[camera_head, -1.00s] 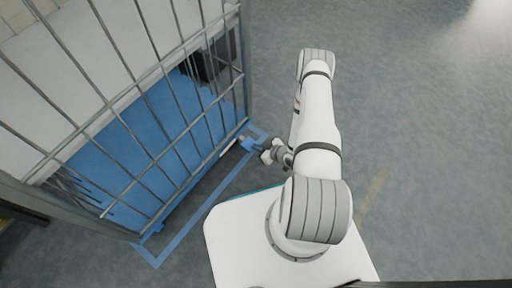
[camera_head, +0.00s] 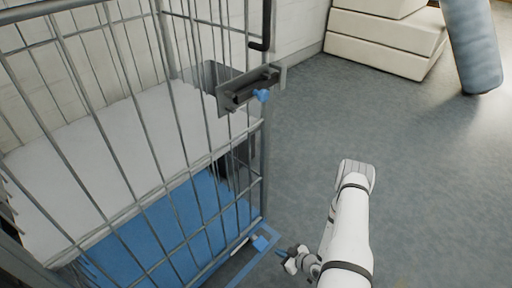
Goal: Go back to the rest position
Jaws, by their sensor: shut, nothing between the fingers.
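My white arm shows at the bottom right of the view, with its elbow up. My gripper (camera_head: 284,254) is at the end of the arm, low in the picture, just right of the cage's near corner. It is shut and holds nothing. The fingers are small and partly blurred against the floor. A small blue part (camera_head: 261,243) at the foot of the cage is close to the fingertips. I cannot tell whether they touch.
A wire cage trolley (camera_head: 155,110) fills the left, with a blue base (camera_head: 165,235) and a latch (camera_head: 250,90). Cream stacked blocks (camera_head: 385,45) and a blue-grey roll (camera_head: 470,45) stand at the back right. The grey floor (camera_head: 430,170) between is clear.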

